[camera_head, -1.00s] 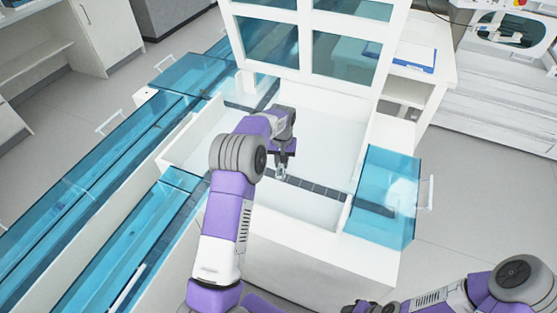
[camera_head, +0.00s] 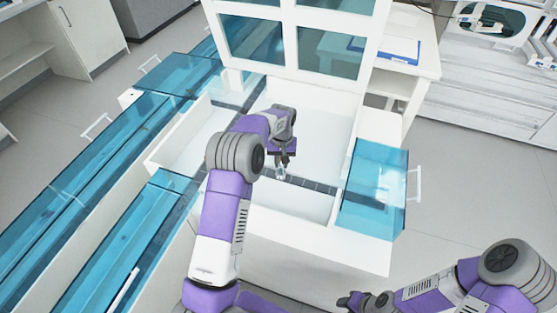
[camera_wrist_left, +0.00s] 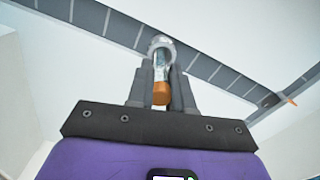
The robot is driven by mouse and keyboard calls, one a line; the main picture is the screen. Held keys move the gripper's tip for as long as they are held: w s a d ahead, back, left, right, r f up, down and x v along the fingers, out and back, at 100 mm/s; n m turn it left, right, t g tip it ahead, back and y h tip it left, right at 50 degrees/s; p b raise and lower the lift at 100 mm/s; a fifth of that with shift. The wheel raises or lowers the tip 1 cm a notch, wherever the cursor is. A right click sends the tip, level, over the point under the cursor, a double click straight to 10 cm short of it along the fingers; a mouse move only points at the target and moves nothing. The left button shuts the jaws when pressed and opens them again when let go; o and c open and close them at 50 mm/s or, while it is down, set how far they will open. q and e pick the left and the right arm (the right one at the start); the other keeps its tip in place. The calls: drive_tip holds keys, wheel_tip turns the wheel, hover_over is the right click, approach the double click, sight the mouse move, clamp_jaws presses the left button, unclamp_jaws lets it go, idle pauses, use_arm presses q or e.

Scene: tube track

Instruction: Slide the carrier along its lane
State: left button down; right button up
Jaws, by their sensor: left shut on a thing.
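My left gripper (camera_head: 281,174) is over the dark segmented lane (camera_head: 312,185) inside the white open-topped bench. In the left wrist view the left gripper (camera_wrist_left: 161,75) is shut on a clear tube with an orange-brown end (camera_wrist_left: 161,92). The tube's far end meets a round grey carrier (camera_wrist_left: 162,43) at the lane (camera_wrist_left: 215,72). In the head view the carrier is too small to tell apart from the fingertips. My right gripper (camera_head: 353,300) is low in the head view, away from the bench, and its jaws are unclear.
Blue clear covers lie over the left tracks (camera_head: 110,150) and over the bench's right end (camera_head: 373,190). A white framed window panel (camera_head: 290,40) rises behind the bench. A small dark and orange item (camera_wrist_left: 270,101) sits at the lane's right in the wrist view.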

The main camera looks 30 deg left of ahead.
use_arm(q)
drive_tip(key=shift+w+d, duration=0.1)
drive_tip(key=shift+d, duration=1.1)
drive_tip(key=c, duration=0.9)
unclamp_jaws()
drive_tip(key=shift+c, duration=0.2)
wheel_tip(320, 180, up, 8)
drive_tip(key=p, duration=0.2)
drive_tip(key=shift+f, duration=0.25)
